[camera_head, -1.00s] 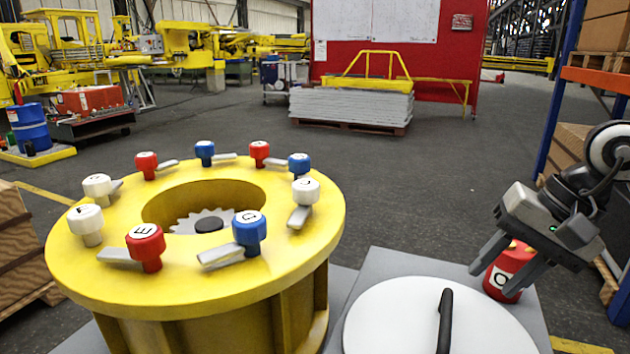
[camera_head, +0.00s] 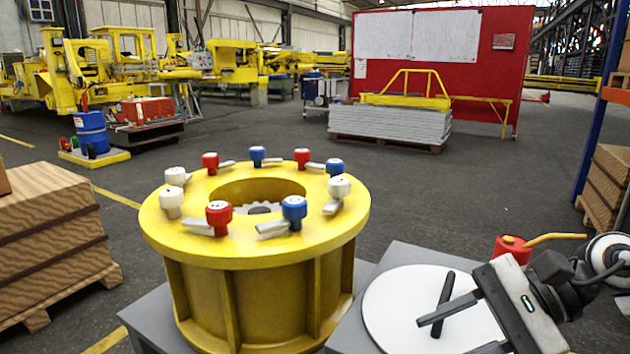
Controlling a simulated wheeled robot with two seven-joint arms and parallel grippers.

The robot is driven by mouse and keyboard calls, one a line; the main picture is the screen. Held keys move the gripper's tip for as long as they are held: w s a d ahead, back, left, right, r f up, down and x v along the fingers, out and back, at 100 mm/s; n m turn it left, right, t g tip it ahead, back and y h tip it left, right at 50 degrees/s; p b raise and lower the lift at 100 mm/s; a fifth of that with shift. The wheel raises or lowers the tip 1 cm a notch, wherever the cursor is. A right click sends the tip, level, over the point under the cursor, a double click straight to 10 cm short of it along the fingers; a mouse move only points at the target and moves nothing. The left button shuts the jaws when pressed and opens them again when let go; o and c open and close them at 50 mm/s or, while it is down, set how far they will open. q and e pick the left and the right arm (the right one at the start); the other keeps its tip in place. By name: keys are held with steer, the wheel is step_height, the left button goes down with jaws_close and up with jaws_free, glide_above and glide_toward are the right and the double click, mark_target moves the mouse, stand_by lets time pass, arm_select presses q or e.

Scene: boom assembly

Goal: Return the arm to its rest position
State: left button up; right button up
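My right gripper (camera_head: 447,338) comes in from the right at the lower edge. My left gripper is not in view.
A yellow flanged ring (camera_head: 257,256) stands left of the disc, with several red, white and blue knobs around its top. Crates (camera_head: 50,240) on a pallet stand at the left. Shelving (camera_head: 595,120) stands at the right.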

steer(key=a+r+m+t+y+p, duration=0.1)
steer(key=a+r+m+t+y, duration=0.2)
steer(key=m, duration=0.5)
steer(key=a+r+m+t+y+p, duration=0.1)
steer(key=a+m+t+y, duration=0.3)
steer(key=m, duration=0.4)
steer(key=d+f+m+t+h+p, duration=0.3)
steer(key=f+m+h, duration=0.45)
steer(key=m, duration=1.05)
steer(key=d+f+m+t+h, duration=0.2)
steer(key=f+m+t+h, duration=0.45)
steer(key=m, duration=1.15)
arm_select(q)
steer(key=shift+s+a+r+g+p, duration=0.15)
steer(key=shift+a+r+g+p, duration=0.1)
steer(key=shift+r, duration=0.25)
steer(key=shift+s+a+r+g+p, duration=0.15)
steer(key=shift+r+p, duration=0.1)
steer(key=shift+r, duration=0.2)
arm_select(e)
steer(key=s+f+m+g+h, duration=0.1)
steer(key=s+f+m+g, duration=0.5)
steer(key=f, duration=0.5)
steer(key=shift+s+a+f+m+g+h, duration=0.15)
steer(key=shift+s+a+m+g+h, duration=0.35)
steer(key=shift+s, duration=0.55)
